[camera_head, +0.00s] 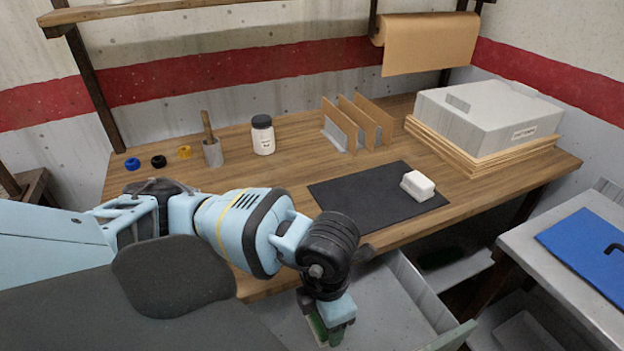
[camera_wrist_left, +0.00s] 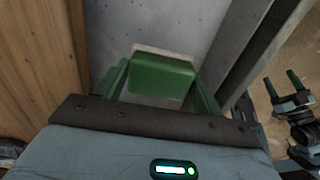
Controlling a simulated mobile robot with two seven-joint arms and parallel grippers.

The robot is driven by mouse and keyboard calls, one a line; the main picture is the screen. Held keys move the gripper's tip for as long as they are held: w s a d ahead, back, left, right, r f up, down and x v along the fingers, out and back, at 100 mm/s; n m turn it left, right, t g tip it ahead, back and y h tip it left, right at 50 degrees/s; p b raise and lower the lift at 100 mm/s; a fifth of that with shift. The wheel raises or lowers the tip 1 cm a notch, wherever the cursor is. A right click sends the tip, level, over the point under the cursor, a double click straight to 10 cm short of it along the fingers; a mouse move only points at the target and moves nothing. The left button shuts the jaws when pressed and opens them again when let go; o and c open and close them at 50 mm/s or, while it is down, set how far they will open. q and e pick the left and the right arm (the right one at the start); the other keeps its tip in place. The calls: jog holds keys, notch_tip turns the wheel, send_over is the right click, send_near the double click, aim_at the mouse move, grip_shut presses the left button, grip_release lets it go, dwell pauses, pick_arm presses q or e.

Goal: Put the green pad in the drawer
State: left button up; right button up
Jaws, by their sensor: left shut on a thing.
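My left gripper (camera_head: 330,338) is shut on the green pad (camera_wrist_left: 160,75), a small block with a pale far face. The pad shows between the two green fingers in the left wrist view. In the head view the gripper hangs over the open drawer (camera_head: 385,297), a grey tray below the table's front edge. The drawer's grey floor also shows behind the pad in the left wrist view (camera_wrist_left: 150,22). My right gripper (camera_wrist_left: 282,97) shows at the right of the left wrist view, its green fingers apart and nothing between them.
The wooden table (camera_head: 285,185) edge lies close to my left gripper. A black mat (camera_head: 350,190) with a white block (camera_head: 417,185) lies on top. Upright dividers (camera_head: 360,122), a jar (camera_head: 262,135) and a grey box (camera_head: 487,115) stand behind. A side table (camera_head: 535,270) holds a blue board (camera_head: 590,245).

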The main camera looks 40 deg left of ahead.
pick_arm(q)
jog(key=shift+f+b, duration=0.35)
jog(key=shift+f, duration=4.65)
jog(key=shift+f, duration=0.1)
jog(key=o, duration=1)
jog(key=shift+c, duration=0.2)
notch_tip(320, 180, up, 12)
jog(key=shift+r+p, duration=0.15)
jog(key=shift+p, duration=0.45)
